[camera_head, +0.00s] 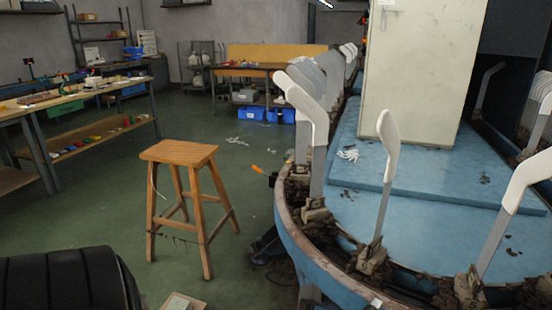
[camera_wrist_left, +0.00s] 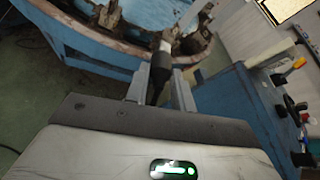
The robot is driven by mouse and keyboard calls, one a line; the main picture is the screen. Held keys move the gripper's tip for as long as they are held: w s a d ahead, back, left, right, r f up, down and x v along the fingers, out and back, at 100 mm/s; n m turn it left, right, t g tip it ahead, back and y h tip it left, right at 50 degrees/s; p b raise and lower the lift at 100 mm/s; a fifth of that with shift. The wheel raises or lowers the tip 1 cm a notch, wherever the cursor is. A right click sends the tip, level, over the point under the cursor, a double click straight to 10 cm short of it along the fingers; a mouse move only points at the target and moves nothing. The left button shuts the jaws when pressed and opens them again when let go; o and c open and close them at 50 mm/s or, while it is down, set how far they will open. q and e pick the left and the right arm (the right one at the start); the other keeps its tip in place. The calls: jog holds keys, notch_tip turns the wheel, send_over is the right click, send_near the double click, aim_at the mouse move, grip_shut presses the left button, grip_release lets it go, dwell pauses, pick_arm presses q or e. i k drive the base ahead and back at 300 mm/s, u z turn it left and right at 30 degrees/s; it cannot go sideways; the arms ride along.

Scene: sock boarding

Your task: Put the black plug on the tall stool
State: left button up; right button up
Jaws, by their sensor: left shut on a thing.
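The tall wooden stool (camera_head: 180,152) stands upright on the green floor, left of the blue machine in the head view. Its flat seat is bare. In the left wrist view my left gripper (camera_wrist_left: 160,88) is shut on the black plug (camera_wrist_left: 158,76), a dark, roughly cylindrical piece between the two grey fingers. The lower part of the plug is partly hidden by the fingers. The stool does not show in the left wrist view, and neither gripper shows in the head view.
The round blue machine (camera_head: 322,268) with several upright white sock forms fills the right side. A long workbench (camera_head: 60,98) stands at the left. A blue cabinet (camera_wrist_left: 245,105) with buttons is right of my left gripper. Green floor around the stool is mostly clear.

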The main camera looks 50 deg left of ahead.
aim_at(171, 148)
jog(key=k, duration=1.65)
jog(key=u, duration=2.65)
jog(key=i, duration=4.4)
jog(key=z, duration=3.2)
jog(key=i, duration=0.5)
jog(key=z, duration=0.05)
